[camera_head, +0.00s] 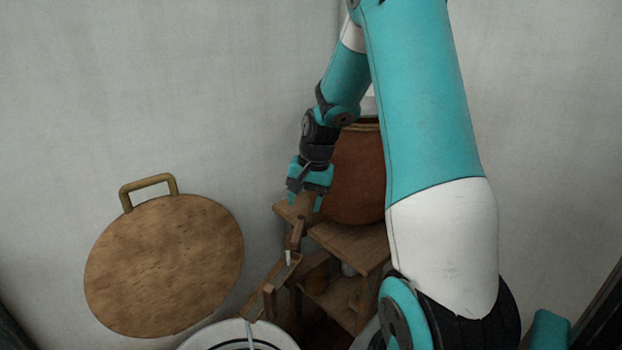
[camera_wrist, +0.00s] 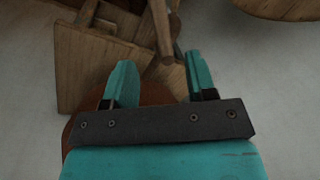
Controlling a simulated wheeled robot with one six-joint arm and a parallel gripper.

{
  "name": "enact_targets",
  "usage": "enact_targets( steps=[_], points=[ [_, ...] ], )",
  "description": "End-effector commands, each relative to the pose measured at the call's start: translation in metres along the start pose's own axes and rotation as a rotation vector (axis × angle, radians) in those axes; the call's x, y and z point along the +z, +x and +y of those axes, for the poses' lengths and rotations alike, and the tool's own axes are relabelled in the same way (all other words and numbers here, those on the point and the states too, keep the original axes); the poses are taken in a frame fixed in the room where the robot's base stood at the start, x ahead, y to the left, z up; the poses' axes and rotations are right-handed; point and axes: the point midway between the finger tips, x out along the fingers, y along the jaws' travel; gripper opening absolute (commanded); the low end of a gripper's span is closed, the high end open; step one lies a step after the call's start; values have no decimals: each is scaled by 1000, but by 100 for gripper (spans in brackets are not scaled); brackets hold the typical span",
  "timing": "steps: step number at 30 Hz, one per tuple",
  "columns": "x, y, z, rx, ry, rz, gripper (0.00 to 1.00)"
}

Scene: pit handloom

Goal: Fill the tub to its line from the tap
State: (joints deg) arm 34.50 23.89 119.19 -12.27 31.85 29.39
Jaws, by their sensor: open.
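A large reddish-brown clay pot (camera_head: 358,178) stands on a wooden stand, partly hidden by my arm. My gripper (camera_head: 305,198) is open, beside the pot's left side and above wooden pieces. In the wrist view a wooden rod (camera_wrist: 161,25) ends close to the gap between my open fingers (camera_wrist: 159,68); they do not visibly hold it, and I cannot tell the depth. A sloping wooden trough (camera_head: 277,284) runs down from there towards a white round tub (camera_head: 204,340), cut off by the lower edge. A dark ring and a thin pale strip show in the tub. I cannot clearly identify the tap.
A round wooden board with a handle (camera_head: 165,265) is against the wall at left. The stepped wooden stand (camera_head: 350,241) has lower shelves with small objects in shadow. The pale wall is close behind. My arm hides much of the right side.

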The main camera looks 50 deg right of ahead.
Motion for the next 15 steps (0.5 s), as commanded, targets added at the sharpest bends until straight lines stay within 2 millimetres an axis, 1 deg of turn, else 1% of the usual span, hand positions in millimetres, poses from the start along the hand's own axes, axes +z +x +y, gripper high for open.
enact_targets(
  steps=[1, 3, 7, 12, 15],
  points=[
    [-1, -12, 0, -3, 0, 7, 51],
    [-1, -28, 0, -3, -1, 7, 51],
    [-1, -52, 0, -2, 0, 5, 51],
    [-1, -69, 0, -1, 0, 3, 51],
    [0, -73, 0, 0, 0, 1, 51]
  ],
)
